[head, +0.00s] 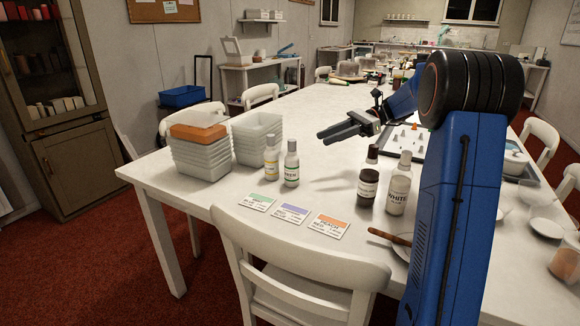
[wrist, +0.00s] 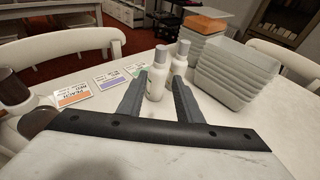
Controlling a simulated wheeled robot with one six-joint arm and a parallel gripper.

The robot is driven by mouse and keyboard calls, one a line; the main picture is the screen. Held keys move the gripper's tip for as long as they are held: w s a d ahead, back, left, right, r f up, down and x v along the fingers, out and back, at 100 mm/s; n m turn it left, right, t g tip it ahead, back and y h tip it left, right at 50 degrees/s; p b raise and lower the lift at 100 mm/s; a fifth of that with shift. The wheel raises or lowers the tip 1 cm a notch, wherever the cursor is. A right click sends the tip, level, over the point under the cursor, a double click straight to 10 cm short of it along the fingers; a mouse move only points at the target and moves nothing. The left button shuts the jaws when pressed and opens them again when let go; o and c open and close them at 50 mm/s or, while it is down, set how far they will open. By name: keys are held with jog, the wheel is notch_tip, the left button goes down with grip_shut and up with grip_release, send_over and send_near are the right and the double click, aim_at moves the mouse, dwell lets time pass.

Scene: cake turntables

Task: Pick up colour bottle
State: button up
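Several colour bottles stand upright on the white table. One has a yellow label (head: 271,158), and beside it is a grey-capped bottle with a greenish label (head: 291,167). To the right stand a dark brown bottle (head: 368,186) and a large bottle marked white (head: 398,192). My gripper (head: 321,136) is open and empty, to the right of the first pair and apart from it. In the wrist view my open gripper (wrist: 160,76) points at that pair. The nearer bottle (wrist: 156,84) shows between the fingertips, and the farther one (wrist: 180,56) is partly behind a finger.
Stacked grey bins (head: 202,158) with an orange item on top stand left of the bottles. Green, purple and orange label cards (head: 292,213) lie near the front edge. A chair (head: 300,260) stands against that edge. A tray with small pieces (head: 405,140) lies behind the right-hand bottles.

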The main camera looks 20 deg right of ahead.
jog(key=x, duration=1.6)
jog(key=shift+a, duration=0.4)
jog(key=shift+f, duration=0.1)
jog(key=c, duration=0.7)
grip_shut()
notch_tip(320, 180, up, 10)
